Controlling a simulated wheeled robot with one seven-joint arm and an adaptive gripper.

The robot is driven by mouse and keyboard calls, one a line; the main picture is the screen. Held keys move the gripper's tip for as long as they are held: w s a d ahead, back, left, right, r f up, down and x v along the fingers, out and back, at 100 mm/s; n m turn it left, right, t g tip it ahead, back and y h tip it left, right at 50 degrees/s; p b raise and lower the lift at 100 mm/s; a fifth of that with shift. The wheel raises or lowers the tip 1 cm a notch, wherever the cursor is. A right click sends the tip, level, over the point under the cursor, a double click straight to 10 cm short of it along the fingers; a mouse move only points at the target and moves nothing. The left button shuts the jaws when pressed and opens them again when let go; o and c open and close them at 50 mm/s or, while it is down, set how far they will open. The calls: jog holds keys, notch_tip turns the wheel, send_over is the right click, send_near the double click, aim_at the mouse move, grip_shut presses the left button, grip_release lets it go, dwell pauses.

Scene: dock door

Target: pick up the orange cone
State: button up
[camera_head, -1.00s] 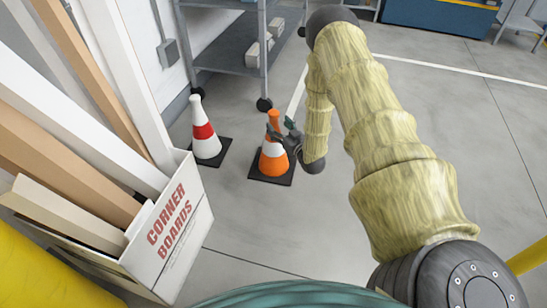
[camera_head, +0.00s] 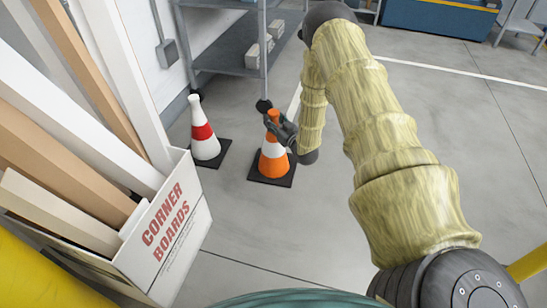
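The orange cone (camera_head: 271,164) stands upright on its dark square base on the floor, with white bands around it. My gripper (camera_head: 273,122) is at the upper part of this cone, coming in from the right. Its dark fingers overlap the cone just below the orange tip. The fingers are small here, and I cannot tell whether they are open or closed on the cone.
A white cone with a red band (camera_head: 204,133) stands close by on the left. A box of corner boards (camera_head: 178,232) with long boards fills the left front. A grey wheeled rack (camera_head: 222,60) stands behind the cones. Floor to the right is clear.

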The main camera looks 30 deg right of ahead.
grip_shut()
jog(key=shift+r, duration=0.15)
